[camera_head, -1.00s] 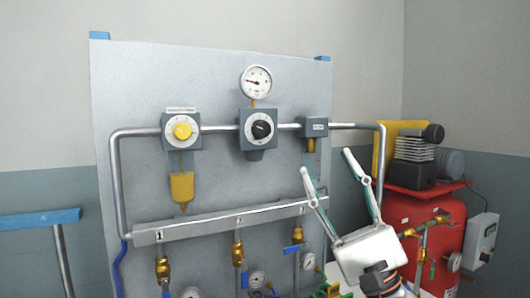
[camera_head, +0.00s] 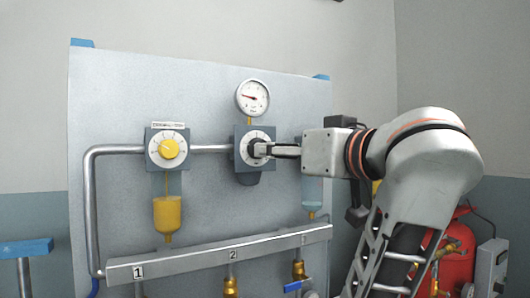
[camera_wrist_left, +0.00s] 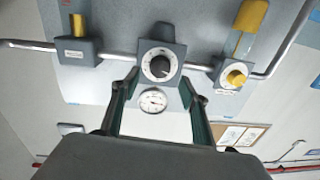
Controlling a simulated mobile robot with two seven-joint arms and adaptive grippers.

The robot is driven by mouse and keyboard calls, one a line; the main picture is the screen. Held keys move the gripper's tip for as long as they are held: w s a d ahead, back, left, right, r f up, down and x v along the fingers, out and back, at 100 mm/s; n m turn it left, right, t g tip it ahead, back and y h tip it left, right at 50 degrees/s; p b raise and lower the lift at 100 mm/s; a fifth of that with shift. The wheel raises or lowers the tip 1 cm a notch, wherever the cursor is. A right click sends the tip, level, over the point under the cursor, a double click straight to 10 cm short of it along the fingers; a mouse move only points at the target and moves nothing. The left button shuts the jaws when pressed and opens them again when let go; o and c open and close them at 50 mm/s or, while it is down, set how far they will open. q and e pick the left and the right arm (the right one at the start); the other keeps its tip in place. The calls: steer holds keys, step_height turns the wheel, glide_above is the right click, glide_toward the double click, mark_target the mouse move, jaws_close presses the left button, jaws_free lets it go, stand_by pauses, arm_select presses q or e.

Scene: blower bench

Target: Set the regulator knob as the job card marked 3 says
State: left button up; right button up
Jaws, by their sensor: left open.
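The regulator's black knob (camera_head: 256,149), with a white dial ring on a grey body, sits at the middle of the panel. It also shows in the left wrist view (camera_wrist_left: 160,67), its pointer too small to read. My left gripper (camera_head: 268,150) is at the knob, its arm standing at the right of the head view. In the left wrist view its two fingers (camera_wrist_left: 159,80) are spread apart, one toward each side of the knob; I cannot tell whether they touch it. Papers on a brown board (camera_wrist_left: 242,136) show there, unreadable. No card marked 3 can be made out. My right gripper is not in view.
A round gauge (camera_head: 252,97) is just above the knob. A yellow knob (camera_head: 169,149) on a white dial is to the left, over a yellow bowl (camera_head: 167,214). Pipes (camera_head: 110,151) and a numbered manifold rail (camera_head: 205,259) cross the panel. A red tank (camera_head: 455,262) stands right.

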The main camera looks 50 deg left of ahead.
mark_target(251, 146)
arm_select(q)
steer(key=x, duration=0.6)
steer(key=c, duration=1.1)
